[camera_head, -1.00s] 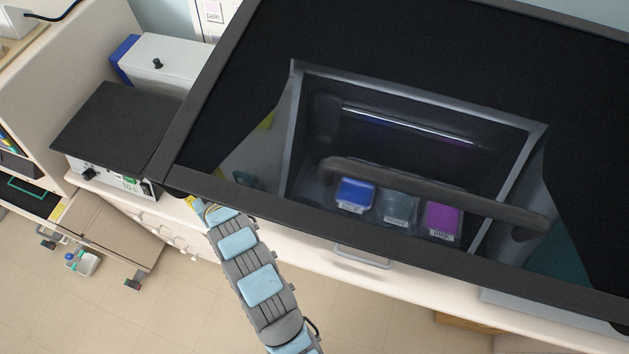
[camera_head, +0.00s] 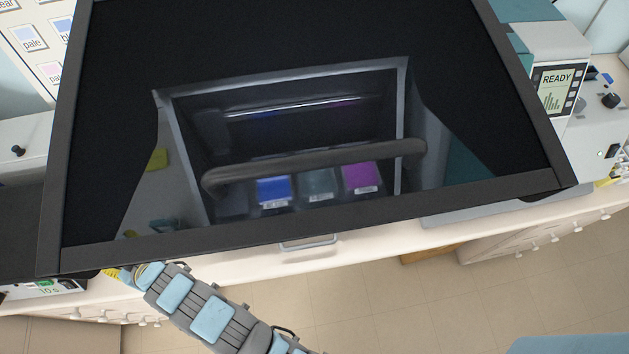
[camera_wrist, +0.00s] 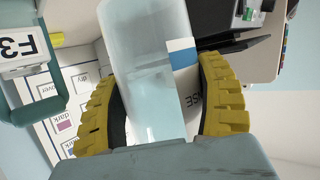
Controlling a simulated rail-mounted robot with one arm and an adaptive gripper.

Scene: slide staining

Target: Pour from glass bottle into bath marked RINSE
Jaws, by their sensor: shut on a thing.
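My gripper (camera_wrist: 160,105) has yellow ridged fingers shut on the glass bottle (camera_wrist: 155,65). The bottle is clear, with pale blue liquid and a blue-and-white label; printed letters ending in "NSE" show beside the right finger. In the head view my arm runs to the hood's lower left corner, where the gripper and bottle are mostly hidden. Three baths stand in a row behind the dark glass: a blue bath (camera_head: 274,191), a grey-teal bath (camera_head: 319,186) in the middle and a purple bath (camera_head: 361,178). Their labels are too small to read now.
The hood's dark front panel (camera_head: 300,40) has a thick handle bar (camera_head: 315,165) across it, in front of the baths. A machine with a READY screen (camera_head: 556,90) stands at right. A chart with colour cards (camera_wrist: 70,105) shows behind the bottle. The floor in front is clear.

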